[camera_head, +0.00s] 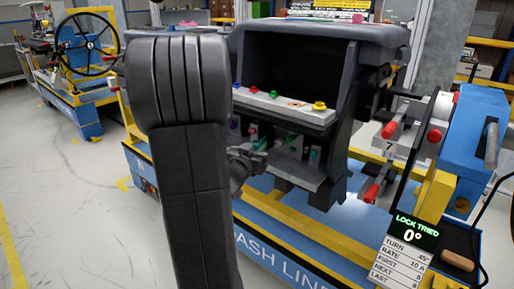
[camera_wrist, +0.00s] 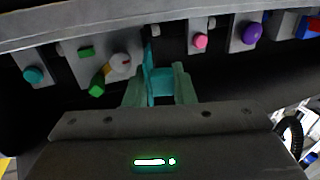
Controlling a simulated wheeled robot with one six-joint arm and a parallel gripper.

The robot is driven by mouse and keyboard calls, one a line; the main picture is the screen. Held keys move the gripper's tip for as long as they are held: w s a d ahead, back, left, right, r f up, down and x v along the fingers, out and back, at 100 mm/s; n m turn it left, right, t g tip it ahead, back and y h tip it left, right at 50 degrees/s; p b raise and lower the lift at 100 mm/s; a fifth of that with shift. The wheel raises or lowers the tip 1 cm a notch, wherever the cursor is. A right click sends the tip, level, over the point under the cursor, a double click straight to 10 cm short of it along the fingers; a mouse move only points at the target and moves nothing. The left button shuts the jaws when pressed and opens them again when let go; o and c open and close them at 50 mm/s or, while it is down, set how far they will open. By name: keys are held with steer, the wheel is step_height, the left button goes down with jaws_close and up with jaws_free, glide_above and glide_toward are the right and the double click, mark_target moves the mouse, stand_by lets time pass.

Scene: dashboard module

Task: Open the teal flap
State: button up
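In the wrist view a teal piece (camera_wrist: 161,84), which looks like the teal flap, is under the dashboard module. A thin teal plate stands up at its left edge. My gripper (camera_wrist: 160,92) has its two fingers apart, one on each side of the teal piece. I cannot tell whether they press on it. In the head view my gripper (camera_head: 250,162) is in the opening below the module's upper ledge, partly hidden by my arm. The dashboard module (camera_head: 372,32) is a dark housing.
In the wrist view, a teal knob (camera_wrist: 33,75), green knob (camera_wrist: 97,90), white knob (camera_wrist: 120,63), pink knob (camera_wrist: 200,41) and purple knob (camera_wrist: 252,33) flank the teal piece. Red-tipped handles (camera_head: 390,130) and a blue box (camera_head: 470,135) stand right of the module.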

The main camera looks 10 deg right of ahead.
jaws_close()
steer(key=shift+a, duration=0.1)
steer(key=shift+w+r, duration=0.1)
steer(key=shift+a+p, duration=0.1)
steer(key=shift+p, duration=0.4)
steer(key=w+m+g+h+p, duration=0.1)
steer(key=m+g+h+p, duration=0.1)
steer(key=g, duration=0.1)
steer(key=w+m+g+h+p, duration=0.1)
steer(key=m+g+h+p, duration=0.1)
steer(key=m+g+p, duration=0.1)
steer(key=w+a+m+g+h+p, duration=0.1)
steer(key=m+g+h+p, duration=0.1)
steer(key=g+p, duration=0.1)
steer(key=shift+w+m+h, duration=0.1)
steer(key=shift+m+h, duration=0.2)
steer(key=shift+g, duration=0.3)
steer(key=o, duration=0.8)
jaws_free()
steer(key=shift+a, duration=0.1)
steer(key=shift+c, duration=0.2)
